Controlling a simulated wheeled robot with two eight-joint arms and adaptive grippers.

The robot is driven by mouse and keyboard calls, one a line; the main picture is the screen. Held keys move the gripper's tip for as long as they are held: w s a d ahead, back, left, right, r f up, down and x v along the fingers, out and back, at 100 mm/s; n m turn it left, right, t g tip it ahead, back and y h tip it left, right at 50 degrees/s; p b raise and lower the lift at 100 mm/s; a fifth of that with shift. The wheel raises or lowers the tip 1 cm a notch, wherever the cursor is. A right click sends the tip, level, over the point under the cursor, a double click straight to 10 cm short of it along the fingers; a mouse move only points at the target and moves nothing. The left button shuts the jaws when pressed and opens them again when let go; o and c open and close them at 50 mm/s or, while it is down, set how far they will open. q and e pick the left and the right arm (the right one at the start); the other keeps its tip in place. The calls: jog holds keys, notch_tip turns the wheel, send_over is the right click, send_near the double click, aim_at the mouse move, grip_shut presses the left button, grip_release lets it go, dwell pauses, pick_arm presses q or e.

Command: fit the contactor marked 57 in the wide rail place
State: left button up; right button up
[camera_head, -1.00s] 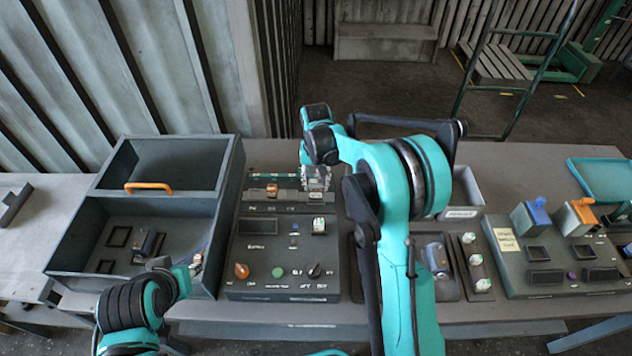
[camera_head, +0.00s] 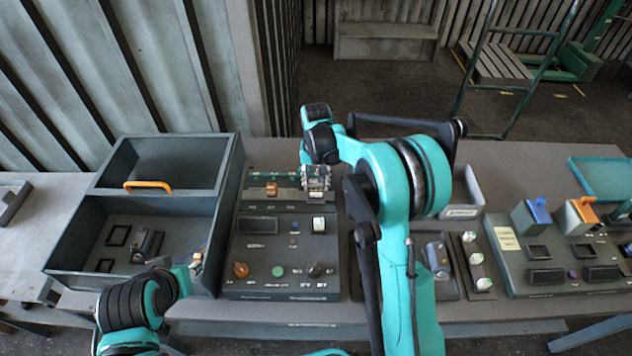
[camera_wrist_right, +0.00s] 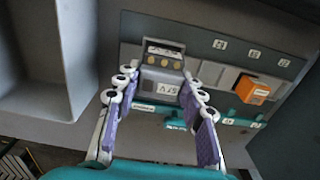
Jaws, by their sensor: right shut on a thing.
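My right gripper (camera_head: 316,184) is over the rail strip at the back of the control panel (camera_head: 262,285). In the right wrist view, its purple-padded fingers (camera_wrist_right: 160,92) are shut on a grey block, the contactor (camera_wrist_right: 163,84), whose pale label is seen upside down and seems to read 57. The contactor is at the rail strip (camera_wrist_right: 215,75); I cannot tell whether it is seated, and the wide place under it is hidden. My left gripper (camera_head: 195,266) is low at the left, by the open bin; its fingers are too small to read.
An orange block (camera_head: 271,188) sits on the rail, left of my right gripper; it also shows in the wrist view (camera_wrist_right: 254,90). A grey bin (camera_head: 228,215) stands left of the panel. A grey box (camera_head: 470,211) and a switch panel (camera_head: 512,275) are at right.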

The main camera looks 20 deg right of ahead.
jog(key=shift+f+b, duration=0.5)
jog(key=shift+f, duration=0.15)
jog(key=o, duration=1.1)
jog(key=shift+o, duration=0.2)
notch_tip(320, 180, up, 12)
